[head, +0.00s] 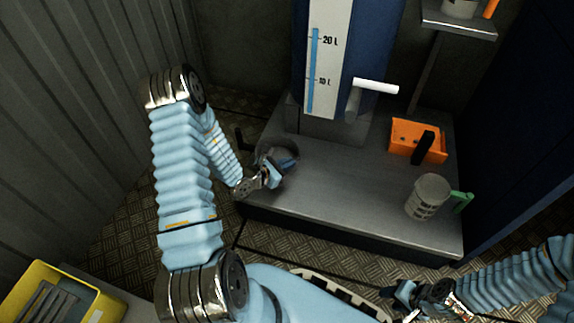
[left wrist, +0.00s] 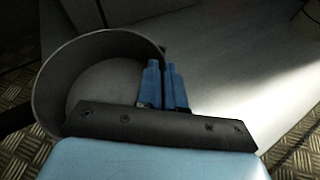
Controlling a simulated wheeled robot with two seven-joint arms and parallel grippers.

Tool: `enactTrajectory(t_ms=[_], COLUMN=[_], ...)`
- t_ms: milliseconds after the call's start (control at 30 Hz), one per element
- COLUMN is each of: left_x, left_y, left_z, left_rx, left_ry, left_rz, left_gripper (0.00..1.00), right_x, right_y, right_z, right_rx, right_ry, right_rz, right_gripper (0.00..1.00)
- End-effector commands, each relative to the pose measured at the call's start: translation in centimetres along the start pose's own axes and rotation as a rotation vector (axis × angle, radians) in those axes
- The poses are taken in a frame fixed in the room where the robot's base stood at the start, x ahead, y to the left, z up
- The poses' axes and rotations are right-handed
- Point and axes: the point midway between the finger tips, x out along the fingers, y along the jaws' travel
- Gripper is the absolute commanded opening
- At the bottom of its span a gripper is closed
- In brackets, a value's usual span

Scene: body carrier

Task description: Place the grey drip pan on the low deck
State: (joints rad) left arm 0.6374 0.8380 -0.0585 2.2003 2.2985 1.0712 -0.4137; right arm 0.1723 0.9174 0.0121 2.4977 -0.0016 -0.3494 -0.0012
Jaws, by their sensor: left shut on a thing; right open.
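The grey drip pan (head: 268,146) is a round, shallow pan at the left end of the low deck (head: 345,190), with a dark handle (head: 243,139) sticking out left. My left gripper (head: 285,166) is shut on its near right rim. In the left wrist view, the blue fingers (left wrist: 164,86) pinch the rim of the pan (left wrist: 50,88), which looks empty. The pan partly overhangs the deck's left edge; I cannot tell whether its bottom touches the deck. My right gripper (head: 405,293) is open and empty, low in front of the deck.
An orange bin (head: 403,142) and a grey mug-like container with a green handle (head: 428,196) stand on the deck's right side. A white lever (head: 376,86) projects from the blue gauge column (head: 350,50). A yellow crate (head: 50,285) is at lower left. The deck's middle is clear.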

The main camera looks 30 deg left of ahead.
Motion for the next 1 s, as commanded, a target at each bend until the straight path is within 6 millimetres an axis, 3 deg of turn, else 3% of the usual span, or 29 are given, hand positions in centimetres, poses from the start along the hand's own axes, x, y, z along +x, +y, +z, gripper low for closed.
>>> enactTrajectory(t_ms=[267, 300, 467, 800, 1000], left_x=[0.1, 0.1, 0.1, -0.3, -4.0], left_y=[0.0, 0.0, 0.0, 0.1, 0.1], left_z=[-0.1, -0.1, -0.1, 0.3, 0.3], left_rx=[0.001, 0.0, 0.0, 0.0, -0.002], left_ry=[-0.002, -0.001, -0.001, 0.0, 0.001], left_rz=[0.001, 0.001, 0.001, 0.001, 0.004], left_gripper=[0.0, 0.1, 0.32, 0.32, 0.32], right_x=[0.2, 0.2, 0.1, -0.2, -0.9], right_y=[0.1, 0.1, 0.0, -0.1, -0.3], right_z=[0.0, 0.0, 0.0, 0.0, 0.0], right_rx=[0.0, 0.0, 0.0, 0.0, 0.0], right_ry=[0.0, 0.001, 0.001, 0.0, -0.002], right_rz=[0.0, 0.0, 0.0, 0.0, 0.0], right_gripper=[0.43, 0.43, 0.43, 0.43, 0.43])
